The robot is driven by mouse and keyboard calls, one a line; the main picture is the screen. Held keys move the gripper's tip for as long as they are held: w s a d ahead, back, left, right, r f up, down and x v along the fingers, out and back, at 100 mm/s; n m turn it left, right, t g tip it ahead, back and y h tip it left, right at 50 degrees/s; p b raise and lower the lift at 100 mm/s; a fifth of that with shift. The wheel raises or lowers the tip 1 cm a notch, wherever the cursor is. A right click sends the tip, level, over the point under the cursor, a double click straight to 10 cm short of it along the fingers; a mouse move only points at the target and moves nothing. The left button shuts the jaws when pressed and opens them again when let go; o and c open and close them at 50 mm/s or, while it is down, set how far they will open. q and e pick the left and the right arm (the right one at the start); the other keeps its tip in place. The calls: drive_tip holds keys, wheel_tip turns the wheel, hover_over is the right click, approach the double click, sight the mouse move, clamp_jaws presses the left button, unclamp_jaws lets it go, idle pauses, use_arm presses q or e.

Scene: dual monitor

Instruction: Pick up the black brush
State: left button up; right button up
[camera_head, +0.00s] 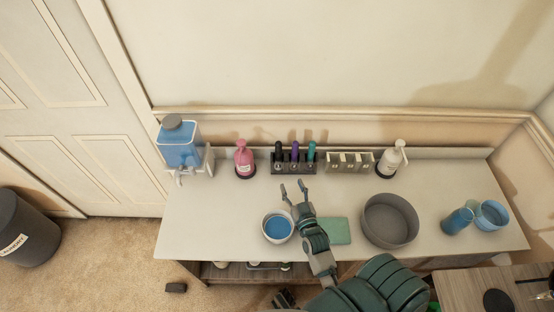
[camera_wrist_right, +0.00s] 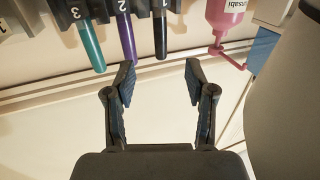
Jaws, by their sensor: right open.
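The black brush (camera_head: 278,151) stands upright at the left end of a dark holder (camera_head: 294,168) at the back of the counter, beside a purple one (camera_head: 294,150) and a teal one (camera_head: 311,150). In the right wrist view, which looks upside down, the black brush (camera_wrist_right: 160,35) hangs between the purple (camera_wrist_right: 126,38) and the pink bottle. My right gripper (camera_head: 292,187) is open and empty, in front of the holder and apart from the brush. A dark part at the bottom edge may be my left gripper (camera_head: 283,298); its jaws are unclear.
A pink pump bottle (camera_head: 243,158) and blue dispenser (camera_head: 180,147) stand left of the holder. A blue-filled bowl (camera_head: 278,227), green cloth (camera_head: 336,231) and grey basin (camera_head: 390,220) lie nearer the front.

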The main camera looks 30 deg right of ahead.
sight(279, 155)
drive_tip(key=x, duration=1)
drive_tip(key=shift+w+a+r+b, duration=0.1)
drive_tip(key=shift+w+a+b, duration=0.15)
drive_tip(key=shift+w, duration=0.2)
drive_tip(key=shift+w+d+r, duration=0.15)
drive_tip(key=shift+w, duration=0.15)
drive_tip(key=x, duration=0.4)
drive_tip(key=shift+w+d+r+b, duration=0.15)
drive_tip(key=shift+w+d+b, duration=0.15)
drive_tip(key=shift+d, duration=0.1)
drive_tip(key=shift+a+r, duration=0.1)
drive_tip(key=shift+a, duration=0.05)
drive_tip(key=c, duration=0.8)
use_arm(q)
drive_tip(key=shift+w+r, duration=0.35)
drive_tip(key=shift+r, duration=0.2)
drive_tip(key=shift+w+r, duration=0.3)
drive_tip(key=shift+r, duration=0.25)
use_arm(e)
clamp_jaws()
